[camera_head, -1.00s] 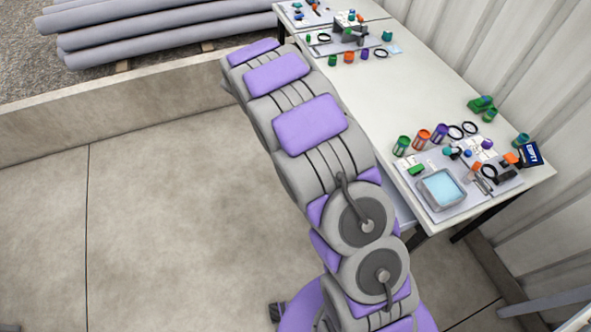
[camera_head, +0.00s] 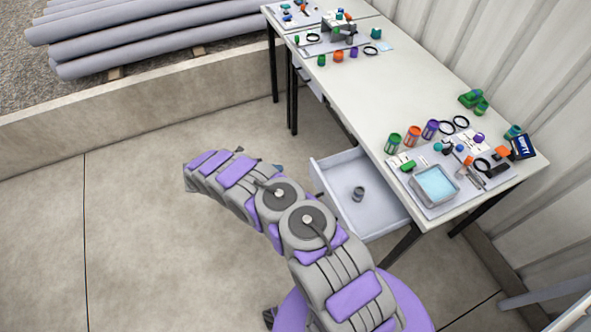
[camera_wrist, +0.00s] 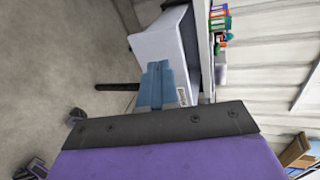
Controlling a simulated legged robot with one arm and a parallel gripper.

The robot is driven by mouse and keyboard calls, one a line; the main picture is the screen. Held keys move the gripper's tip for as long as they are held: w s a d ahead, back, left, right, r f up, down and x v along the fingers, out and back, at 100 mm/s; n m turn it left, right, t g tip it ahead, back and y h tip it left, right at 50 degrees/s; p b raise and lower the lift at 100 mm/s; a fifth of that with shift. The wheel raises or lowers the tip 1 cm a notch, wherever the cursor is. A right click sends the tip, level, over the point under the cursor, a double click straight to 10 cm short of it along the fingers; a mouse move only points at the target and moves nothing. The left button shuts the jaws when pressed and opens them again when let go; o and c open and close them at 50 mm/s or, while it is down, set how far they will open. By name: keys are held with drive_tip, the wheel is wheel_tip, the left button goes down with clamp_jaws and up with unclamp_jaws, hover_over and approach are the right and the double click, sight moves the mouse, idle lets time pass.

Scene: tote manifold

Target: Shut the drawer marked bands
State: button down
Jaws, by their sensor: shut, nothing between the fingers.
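A white drawer (camera_head: 330,183) stands pulled out from the near end of the long table in the head view. A small dark grey ring-like part (camera_head: 358,193) lies inside it. The drawer also shows in the wrist view (camera_wrist: 160,42), turned sideways. A small label (camera_wrist: 183,95) shows there behind my gripper, too small to read. My gripper (camera_wrist: 161,66) is shut and empty, its blue-grey fingers pointing toward the drawer. I cannot tell whether they touch it. In the head view my arm mostly hides the gripper.
The white table (camera_head: 405,100) holds a grey tray (camera_head: 437,185), coloured cups, black rings and a dark box marked EMPTY (camera_head: 523,146). Table legs stand beside the drawer. A low concrete wall (camera_head: 130,113) runs behind. The floor at left is clear.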

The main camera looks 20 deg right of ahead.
drive_tip(key=d+f+n+b, duration=0.1)
drive_tip(key=d+f+b, duration=0.1)
drive_tip(key=d+f, duration=0.4)
drive_tip(key=d, duration=0.3)
drive_tip(key=shift+d+n+t, duration=0.25)
drive_tip(key=shift+n+t, duration=0.05)
drive_tip(key=shift+n, duration=0.1)
drive_tip(key=shift+w+d+r, duration=0.1)
